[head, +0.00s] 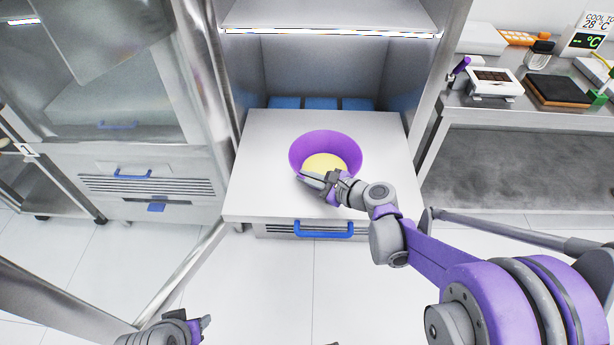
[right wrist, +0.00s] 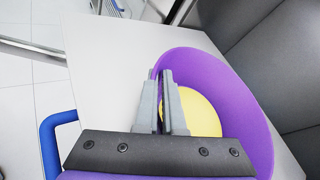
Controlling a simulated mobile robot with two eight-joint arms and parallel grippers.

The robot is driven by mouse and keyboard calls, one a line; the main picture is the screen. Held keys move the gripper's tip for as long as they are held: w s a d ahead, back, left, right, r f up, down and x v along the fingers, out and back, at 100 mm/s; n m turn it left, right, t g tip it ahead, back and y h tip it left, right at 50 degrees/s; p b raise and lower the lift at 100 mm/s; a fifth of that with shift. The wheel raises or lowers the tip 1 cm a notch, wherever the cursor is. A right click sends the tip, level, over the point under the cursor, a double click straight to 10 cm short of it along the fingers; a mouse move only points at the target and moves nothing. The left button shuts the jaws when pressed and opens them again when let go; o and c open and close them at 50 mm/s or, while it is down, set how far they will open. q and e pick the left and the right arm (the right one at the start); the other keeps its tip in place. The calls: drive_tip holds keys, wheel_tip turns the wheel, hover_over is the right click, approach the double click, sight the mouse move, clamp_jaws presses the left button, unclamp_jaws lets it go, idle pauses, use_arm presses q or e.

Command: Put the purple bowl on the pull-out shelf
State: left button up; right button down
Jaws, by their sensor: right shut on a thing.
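The purple bowl (head: 341,144), with pale yellow contents (head: 322,161), is over the white pull-out shelf (head: 262,190), near its middle, and looks upright. I cannot tell for sure whether its base touches the shelf. My right gripper (head: 312,181) is shut on the bowl's near rim. In the right wrist view the two fingers (right wrist: 164,85) pinch the wall of the purple bowl (right wrist: 237,108), with the shelf's white surface (right wrist: 115,65) beside it. My left gripper (head: 203,322) shows only partly at the bottom edge, away from the bowl; its opening is unclear.
Several blue blocks (head: 321,103) line the back of the shelf, inside the cabinet. A blue handle (head: 323,230) is on the drawer front below. An open glass door (head: 95,95) stands at left. A steel table (head: 460,98) with devices is at right. Shelf surface around the bowl is clear.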

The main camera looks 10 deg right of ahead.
drive_tip(key=c, duration=1)
unclamp_jaws()
drive_tip(key=shift+d+r, duration=0.1)
drive_tip(key=shift+r, duration=0.1)
drive_tip(key=p+v, duration=0.2)
drive_tip(key=v, duration=0.9)
drive_tip(key=s+a+f+n+g+h, duration=0.2)
drive_tip(key=s+a+f+n+g, duration=0.1)
drive_tip(key=s+n, duration=0.35)
drive_tip(key=s+a+f+n+g+h, duration=0.2)
drive_tip(key=s+n, duration=0.4)
drive_tip(key=n, duration=0.1)
drive_tip(key=s+d+n+h, duration=0.1)
drive_tip(key=s+n, duration=0.1)
drive_tip(key=n, duration=0.1)
drive_tip(key=s+d+f+n+g+h, duration=0.1)
drive_tip(key=s+n, duration=0.2)
drive_tip(key=n, duration=0.1)
drive_tip(key=s+d+n+h, duration=0.1)
drive_tip(key=s+n+h, duration=0.1)
drive_tip(key=n, duration=0.2)
drive_tip(key=shift+s+d+f, duration=0.1)
drive_tip(key=shift+s+f, duration=0.05)
drive_tip(key=shift+f, duration=0.15)
